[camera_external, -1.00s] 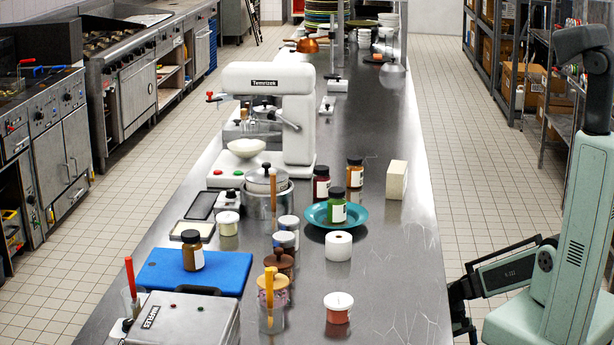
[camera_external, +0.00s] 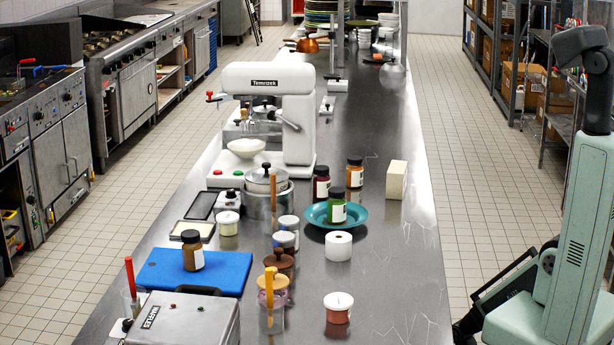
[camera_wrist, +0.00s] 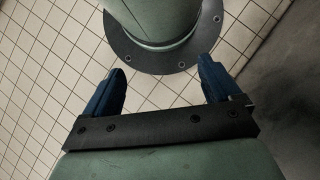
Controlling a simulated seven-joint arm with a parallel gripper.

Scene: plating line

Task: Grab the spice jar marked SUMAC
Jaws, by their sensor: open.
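Several spice jars with dark lids and white labels stand on the steel counter. A dark red jar (camera_external: 321,183) and an orange-brown jar (camera_external: 354,174) stand behind the teal plate (camera_external: 357,216). A green jar (camera_external: 337,207) stands on that plate. A brown jar (camera_external: 192,251) stands on the blue board (camera_external: 233,265). The label lettering is too small to read, so I cannot tell which is SUMAC. In the wrist view my gripper (camera_wrist: 160,88) is open and empty, its blue fingers wide apart over the tiled floor near my own base. No jar shows there.
A white mixer (camera_external: 268,110), a metal pot (camera_external: 265,190), a white roll (camera_external: 338,246), a tub (camera_external: 338,308) and a cream block (camera_external: 396,180) stand on the counter. The counter's right side is mostly clear.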

